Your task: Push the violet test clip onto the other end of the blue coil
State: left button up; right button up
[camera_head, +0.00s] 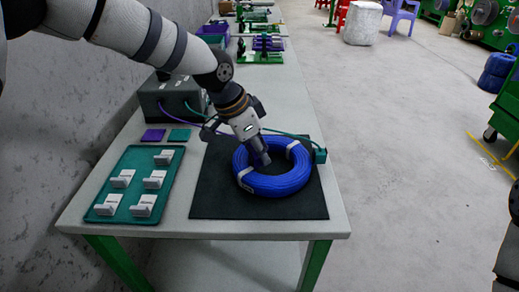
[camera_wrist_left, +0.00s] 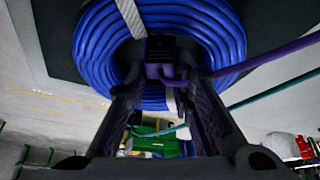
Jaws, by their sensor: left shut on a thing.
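The blue coil (camera_head: 289,184) lies flat on a black mat (camera_head: 215,203), with pale ties around it. My left gripper (camera_head: 261,160) reaches down over the coil's far-left part, its fingertips at the ring's inner side. In the left wrist view the gripper (camera_wrist_left: 165,80) is shut on the dark violet test clip (camera_wrist_left: 167,74), whose front is close against the blue coil (camera_wrist_left: 105,40). I cannot tell whether it has gripped the cable end. A teal clip (camera_head: 320,155) sits at the coil's right side, on its green lead.
A dark grey tester box (camera_head: 172,98) stands behind left, with violet and green leads. A violet pad (camera_head: 153,135) and a teal pad (camera_head: 180,135) lie before it. A teal tray (camera_head: 110,180) holds several white tagged pieces. The table's front right is clear.

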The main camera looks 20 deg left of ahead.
pick_arm(q)
jog(key=shift+f, duration=0.3)
dwell(0.6)
jog(key=o, duration=0.5)
jog(key=shift+o, duration=0.5)
jog(key=o, duration=0.4)
jog(key=shift+o, duration=0.2)
jog(key=shift+r+p, duration=0.35)
jog(key=shift+r, duration=3.2)
pick_arm(e)
jog(key=shift+w+r+t, duration=0.4)
jog(key=shift+w+r, duration=0.35)
jog(key=shift+w, duration=0.1)
